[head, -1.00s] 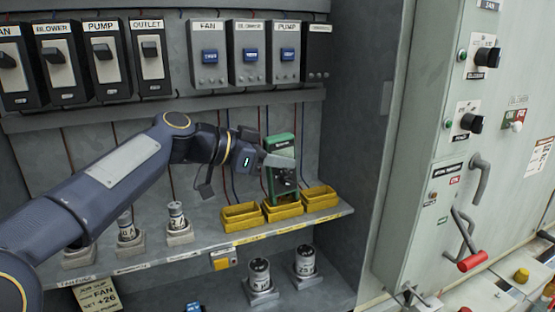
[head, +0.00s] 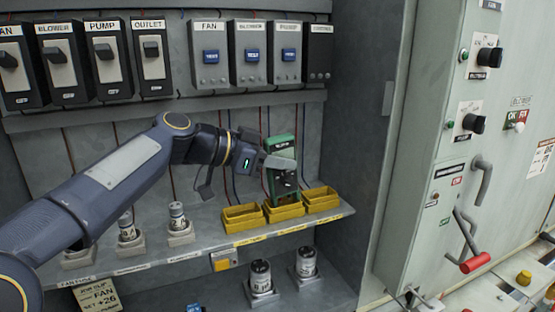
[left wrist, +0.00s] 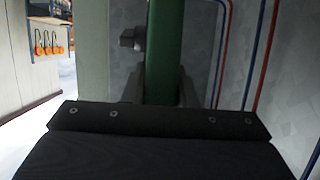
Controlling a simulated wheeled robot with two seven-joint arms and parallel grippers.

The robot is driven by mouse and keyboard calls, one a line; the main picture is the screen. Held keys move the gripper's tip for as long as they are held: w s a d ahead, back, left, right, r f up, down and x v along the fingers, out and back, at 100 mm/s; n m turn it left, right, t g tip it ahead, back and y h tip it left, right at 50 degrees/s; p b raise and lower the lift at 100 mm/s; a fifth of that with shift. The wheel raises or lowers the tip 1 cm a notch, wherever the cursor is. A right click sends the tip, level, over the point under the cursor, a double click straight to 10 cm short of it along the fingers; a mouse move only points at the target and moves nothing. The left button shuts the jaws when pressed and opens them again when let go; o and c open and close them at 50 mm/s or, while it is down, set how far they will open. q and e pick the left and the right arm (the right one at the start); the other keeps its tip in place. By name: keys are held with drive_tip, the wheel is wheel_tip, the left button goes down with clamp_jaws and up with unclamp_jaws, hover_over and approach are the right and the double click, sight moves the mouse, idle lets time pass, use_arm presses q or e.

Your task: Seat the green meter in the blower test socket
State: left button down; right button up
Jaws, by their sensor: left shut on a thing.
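The green meter (head: 284,180) stands upright on the cabinet shelf, at the middle one of three yellow sockets. Its lower end is at the middle yellow socket (head: 284,212); I cannot tell if it is fully down in it. My left gripper (head: 279,162) is shut on the upper part of the meter, coming from the left. In the left wrist view the green meter (left wrist: 165,50) rises between the fingers. The left yellow socket (head: 243,218) and right yellow socket (head: 321,200) are empty. The sockets' labels are too small to read. My right gripper is not in view.
Grey fuse-like cylinders (head: 178,220) stand on the shelf to the left. Two more cylinders (head: 261,277) stand on the lower shelf. Switch boxes (head: 210,56) line the wall above. A panel with a red-handled lever (head: 471,263) stands at the right.

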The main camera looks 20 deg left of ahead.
use_arm(q)
wheel_tip(320, 180, down, 2)
drive_tip(key=shift+w+g, duration=0.1)
drive_tip(key=shift+g, duration=0.3)
drive_tip(key=shift+w+r+p, duration=0.2)
drive_tip(key=shift+r+p, duration=0.7)
drive_tip(key=shift+r, duration=0.15)
drive_tip(key=shift+w+d+r, duration=0.1)
drive_tip(key=shift+r, duration=0.05)
drive_tip(key=shift+r, duration=0.2)
drive_tip(key=shift+s+a+b, duration=0.3)
drive_tip(key=shift+s+b, duration=0.05)
drive_tip(key=shift+f+b, duration=1.55)
drive_tip(key=shift+b, duration=0.35)
idle(1.4)
drive_tip(key=c, duration=1.1)
unclamp_jaws()
